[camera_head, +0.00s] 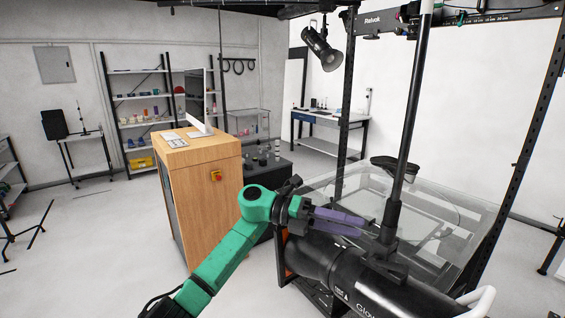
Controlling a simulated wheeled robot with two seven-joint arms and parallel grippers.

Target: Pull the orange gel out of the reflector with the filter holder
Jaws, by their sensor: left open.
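The black studio lamp with its reflector (318,258) lies at the lower right, its front end facing left. A strip of orange (283,262), likely the gel in its filter holder, shows at that front end. Most of it is seen edge-on or hidden, partly behind my arm. My left gripper (362,226) has purple fingers that point right, slightly apart. It appears above the reflector, just right of the orange edge in the picture. Nothing shows between the fingers, and I cannot tell whether they touch the lamp. My right gripper is out of view.
A black upright pole (405,130) stands right of my left gripper. Behind is a clear turntable plate (470,215) within a black frame (346,90). A wooden cabinet (200,205) with a monitor stands left of my gripper. Open floor lies at the far left.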

